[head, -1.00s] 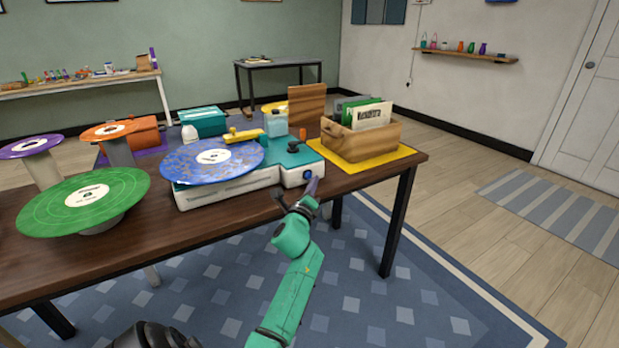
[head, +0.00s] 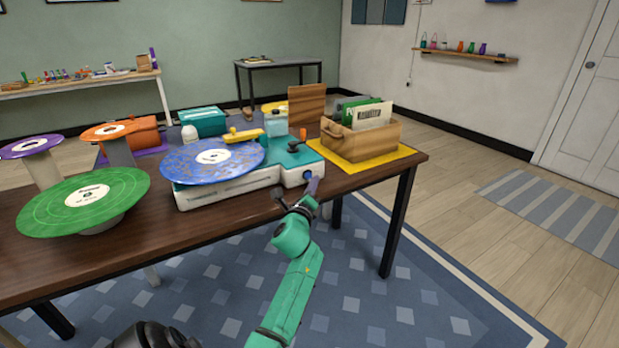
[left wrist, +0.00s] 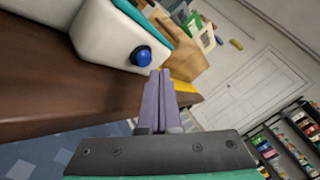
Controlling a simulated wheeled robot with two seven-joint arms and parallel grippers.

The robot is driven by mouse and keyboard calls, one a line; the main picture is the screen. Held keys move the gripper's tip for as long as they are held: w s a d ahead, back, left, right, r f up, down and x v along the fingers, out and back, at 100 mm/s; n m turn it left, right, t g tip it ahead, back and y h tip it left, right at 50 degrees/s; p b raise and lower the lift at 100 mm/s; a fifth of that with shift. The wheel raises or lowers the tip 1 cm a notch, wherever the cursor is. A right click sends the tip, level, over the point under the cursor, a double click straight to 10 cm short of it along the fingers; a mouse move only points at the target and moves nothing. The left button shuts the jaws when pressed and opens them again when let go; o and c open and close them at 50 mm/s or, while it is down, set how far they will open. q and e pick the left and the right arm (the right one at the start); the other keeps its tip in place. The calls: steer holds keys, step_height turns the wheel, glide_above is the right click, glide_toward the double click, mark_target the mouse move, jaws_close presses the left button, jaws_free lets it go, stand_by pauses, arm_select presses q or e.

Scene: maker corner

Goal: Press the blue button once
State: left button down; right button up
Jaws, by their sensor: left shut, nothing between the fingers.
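The blue button (left wrist: 141,56) is a round knob on the white end face of the record player (left wrist: 103,38). In the head view the record player (head: 228,190) has a teal top and a blue speckled record (head: 195,165), and the gripper is in front of its right end. My left gripper (left wrist: 160,72) is shut and empty, its purple fingers together. In the left wrist view its tips show just below and right of the button, seemingly apart from it. In the head view the left gripper (head: 314,183) is at the table's front edge. My right gripper is not in view.
A wooden crate of record sleeves (head: 350,147) stands on a yellow mat (head: 408,151) to the right. Green (head: 55,208), orange (head: 98,133) and purple (head: 22,149) discs stand on pedestals at left. Open floor (head: 450,190) lies right of the table (head: 130,240).

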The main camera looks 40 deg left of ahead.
arm_select(q)
steer(key=shift+a, duration=0.1)
steer(key=shift+w+a, duration=0.15)
steer(key=shift+a, duration=0.15)
steer(key=shift+w+a, duration=0.15)
steer(key=shift+a, duration=0.35)
stand_by(1.0)
steer(key=shift+s+d, duration=0.3)
steer(key=shift+d, duration=0.6)
steer(key=shift+s+d+b, duration=0.1)
steer(key=shift+s+d, duration=0.15)
steer(key=shift+d, duration=0.55)
steer(key=shift+s+d+b, duration=0.1)
steer(key=shift+s+d, duration=0.15)
steer(key=shift+d, duration=0.55)
steer(key=shift+s+d+b, duration=0.1)
steer(key=shift+s+d, duration=0.15)
steer(key=shift+d, duration=0.55)
